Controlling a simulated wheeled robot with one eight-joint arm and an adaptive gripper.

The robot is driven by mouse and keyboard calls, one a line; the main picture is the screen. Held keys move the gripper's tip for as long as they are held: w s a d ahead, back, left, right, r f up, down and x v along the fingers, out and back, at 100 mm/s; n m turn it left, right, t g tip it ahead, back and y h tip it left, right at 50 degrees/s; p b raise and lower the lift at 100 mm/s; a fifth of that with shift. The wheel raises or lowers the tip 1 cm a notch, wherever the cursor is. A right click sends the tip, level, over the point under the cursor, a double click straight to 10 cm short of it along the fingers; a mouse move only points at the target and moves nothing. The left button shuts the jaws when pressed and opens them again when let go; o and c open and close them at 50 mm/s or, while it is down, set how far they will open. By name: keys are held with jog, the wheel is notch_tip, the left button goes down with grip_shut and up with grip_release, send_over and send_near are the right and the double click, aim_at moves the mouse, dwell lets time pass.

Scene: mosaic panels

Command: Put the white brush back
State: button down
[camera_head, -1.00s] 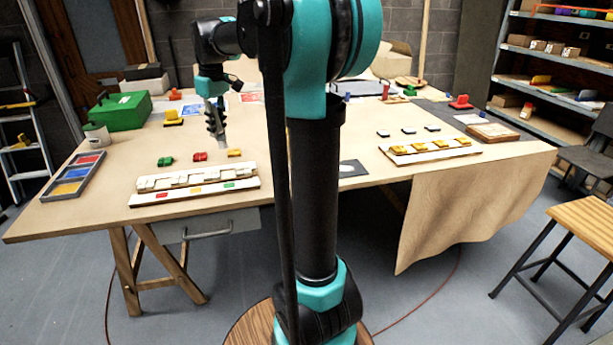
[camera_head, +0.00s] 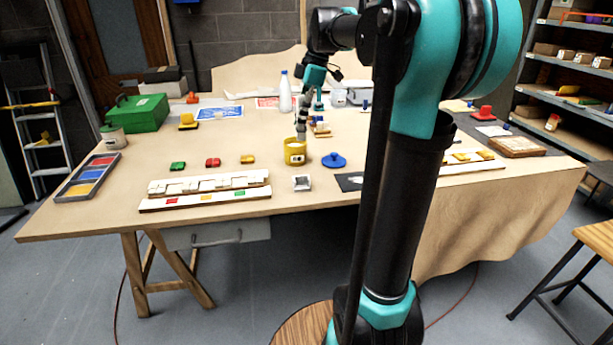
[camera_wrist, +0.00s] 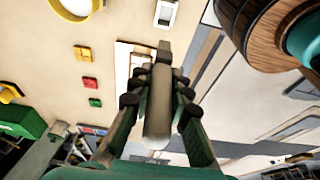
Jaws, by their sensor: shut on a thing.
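My gripper (camera_head: 302,112) hangs from my arm over the back middle of the table. It is shut on a pale brush, whose thick grey-beige handle shows between the fingers in the wrist view (camera_wrist: 157,112). In the head view the brush's lower part lines up with the mouth of a yellow pot (camera_head: 294,154) with a small label. In the wrist view the pot (camera_wrist: 77,5) is at the top left, apart from the brush. The brush's bristles cannot be made out clearly.
A white bottle (camera_head: 285,93) stands behind. Green, red and yellow pieces (camera_head: 212,162) lie behind the white panel strip (camera_head: 205,200). My arm hides part of the right side.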

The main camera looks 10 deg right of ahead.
notch_tip(320, 180, down, 17)
jog(key=shift+r, duration=0.1)
dwell(0.3)
jog(key=c, duration=1.9)
grip_release()
jog(key=o, duration=0.5)
jog(key=shift+c, duration=0.2)
jog(key=v, duration=1.2)
jog(key=shift+a, duration=0.1)
